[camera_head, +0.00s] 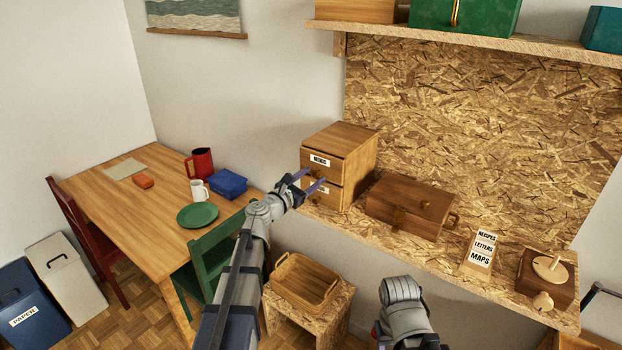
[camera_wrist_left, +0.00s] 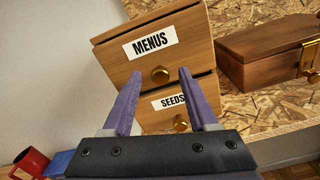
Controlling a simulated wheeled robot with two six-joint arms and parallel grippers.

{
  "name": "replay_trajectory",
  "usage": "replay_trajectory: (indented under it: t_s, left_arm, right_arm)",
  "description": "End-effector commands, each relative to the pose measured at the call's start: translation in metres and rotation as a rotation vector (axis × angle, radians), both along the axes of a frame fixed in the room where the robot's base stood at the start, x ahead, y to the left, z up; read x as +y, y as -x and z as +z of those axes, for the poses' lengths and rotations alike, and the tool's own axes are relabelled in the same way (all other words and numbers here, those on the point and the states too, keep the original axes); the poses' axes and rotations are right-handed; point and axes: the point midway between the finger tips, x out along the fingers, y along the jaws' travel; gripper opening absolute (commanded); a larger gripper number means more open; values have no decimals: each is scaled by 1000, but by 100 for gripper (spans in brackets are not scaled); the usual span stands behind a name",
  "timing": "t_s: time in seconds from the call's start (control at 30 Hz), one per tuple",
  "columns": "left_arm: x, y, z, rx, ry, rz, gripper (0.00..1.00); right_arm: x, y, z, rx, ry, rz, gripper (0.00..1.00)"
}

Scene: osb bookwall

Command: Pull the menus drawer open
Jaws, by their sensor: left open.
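A small wooden cabinet (camera_head: 361,153) with two stacked drawers stands at the left end of the particle-board shelf. In the wrist view the fingertips appear either side of the menus knob; contact cannot be told. My right gripper is out of view.
A wooden chest (camera_head: 405,206) stands right of the cabinet, then a sign (camera_head: 482,250) and a wooden box (camera_head: 545,278). A basket (camera_head: 304,284) sits on a stool below. A table (camera_head: 115,190) with a green plate (camera_head: 198,216) and a green chair (camera_head: 216,246) are left.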

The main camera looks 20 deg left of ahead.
Motion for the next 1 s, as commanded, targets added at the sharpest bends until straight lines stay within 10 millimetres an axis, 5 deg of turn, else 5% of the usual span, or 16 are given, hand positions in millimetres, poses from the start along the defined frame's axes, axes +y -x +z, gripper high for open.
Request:
replay_trajectory:
  t_s: [0.1, 0.63, 1.0]
  left_arm:
    - [0, 1, 0, 0, 0, 0, 59]
    - [0, 1, 0, 0, 0, 0, 0]
    - [0, 1, 0, 0, 0, -1, 0]
  right_arm:
    - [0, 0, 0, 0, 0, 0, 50]
    - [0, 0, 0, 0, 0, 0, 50]
    - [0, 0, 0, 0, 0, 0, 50]
